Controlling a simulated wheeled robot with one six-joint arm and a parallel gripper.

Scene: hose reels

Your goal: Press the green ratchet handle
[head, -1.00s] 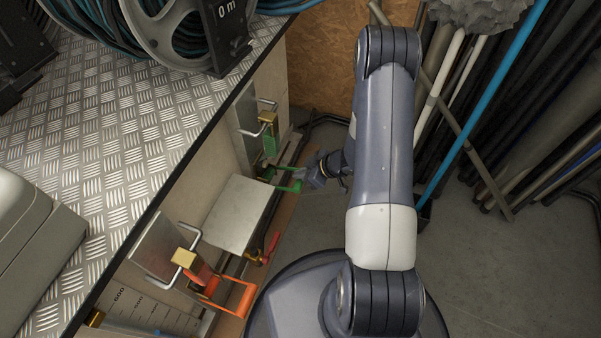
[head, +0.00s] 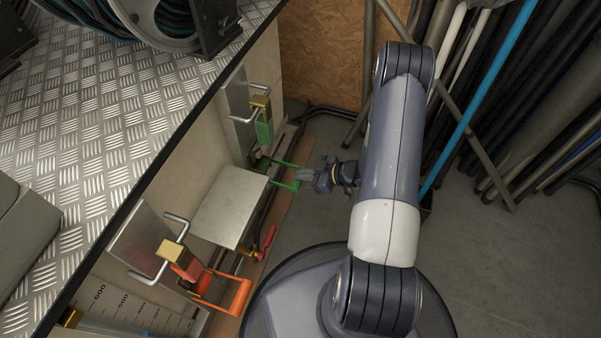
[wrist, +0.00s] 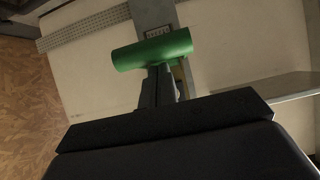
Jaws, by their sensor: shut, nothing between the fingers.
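The green ratchet handle (head: 289,182) is a U-shaped frame sticking out to the right from the bench side, below a green strap and brass block. In the wrist view its grip shows as a green cylinder (wrist: 153,49) lying across, just beyond my fingertips. My gripper (head: 304,175) is shut and empty, with its tips at the outer bar of the green handle. In the wrist view the tips (wrist: 159,72) meet the lower edge of the cylinder; whether they press on it I cannot tell.
An orange ratchet handle (head: 232,297) stands nearer, at lower left. A metal plate (head: 229,206) and a red-handled valve (head: 267,239) lie between the two handles. The chequered bench top (head: 95,130) is at left. Pipes (head: 540,140) lean at right; bare floor lies below them.

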